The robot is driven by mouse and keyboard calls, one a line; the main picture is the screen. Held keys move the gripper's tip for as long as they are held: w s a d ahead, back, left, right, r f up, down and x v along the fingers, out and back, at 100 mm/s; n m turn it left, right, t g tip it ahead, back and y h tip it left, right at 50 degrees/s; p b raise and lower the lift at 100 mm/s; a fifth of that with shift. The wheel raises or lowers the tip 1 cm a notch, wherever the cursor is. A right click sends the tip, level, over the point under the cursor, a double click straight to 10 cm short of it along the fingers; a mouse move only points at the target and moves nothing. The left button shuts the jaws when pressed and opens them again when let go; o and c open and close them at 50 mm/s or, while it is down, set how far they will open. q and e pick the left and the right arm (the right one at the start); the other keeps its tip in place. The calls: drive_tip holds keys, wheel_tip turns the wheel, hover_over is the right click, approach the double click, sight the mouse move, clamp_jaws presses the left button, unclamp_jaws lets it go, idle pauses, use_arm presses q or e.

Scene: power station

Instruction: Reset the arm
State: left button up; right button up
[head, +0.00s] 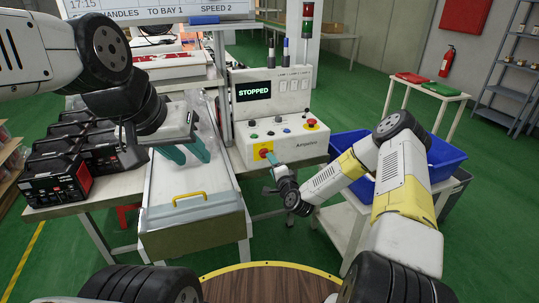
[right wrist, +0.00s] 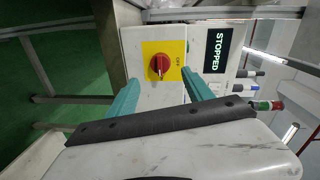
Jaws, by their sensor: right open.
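The control box (head: 275,110) stands on the bench, its screen reading STOPPED. On its front is a red rotary switch (head: 265,153) on a yellow plate. My right gripper (head: 273,162) is just in front of this switch. In the right wrist view the red switch (right wrist: 160,66) lies just beyond and between the two teal fingertips of the right gripper (right wrist: 160,77), which are apart and hold nothing. My left gripper (head: 185,153) is over the conveyor-like tray (head: 192,195), its teal fingers apart and empty.
Several black-and-red battery-like units (head: 55,180) stand on the left bench. A red mushroom button (head: 311,123) is on the box's right side. A blue bin (head: 445,155) stands at the right, behind my right arm. A signal tower (head: 307,20) rises behind the box.

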drive_tip(key=s+d+r+n+g+h, duration=0.15)
drive_tip(key=s+r+n, duration=0.25)
drive_tip(key=r, duration=0.4)
drive_tip(key=s+d+r+n+g, duration=0.3)
drive_tip(key=s+r+n, duration=0.15)
drive_tip(key=r, duration=0.25)
drive_tip(key=s+d+r+n+g+h, duration=0.1)
drive_tip(key=s+d+r+n+g, duration=0.2)
drive_tip(key=r, duration=0.5)
drive_tip(key=s+d+r, duration=0.1)
drive_tip(key=s+r, duration=0.2)
drive_tip(key=s, duration=0.6)
drive_tip(key=s+d+r+n+g, duration=0.1)
drive_tip(key=s+r, duration=0.2)
drive_tip(key=s, duration=0.7)
drive_tip(key=s+d+r+g, duration=0.1)
drive_tip(key=s+d+r, duration=0.1)
drive_tip(key=s, duration=0.7)
drive_tip(key=shift+s+r, duration=0.2)
drive_tip(key=shift+r, duration=0.25)
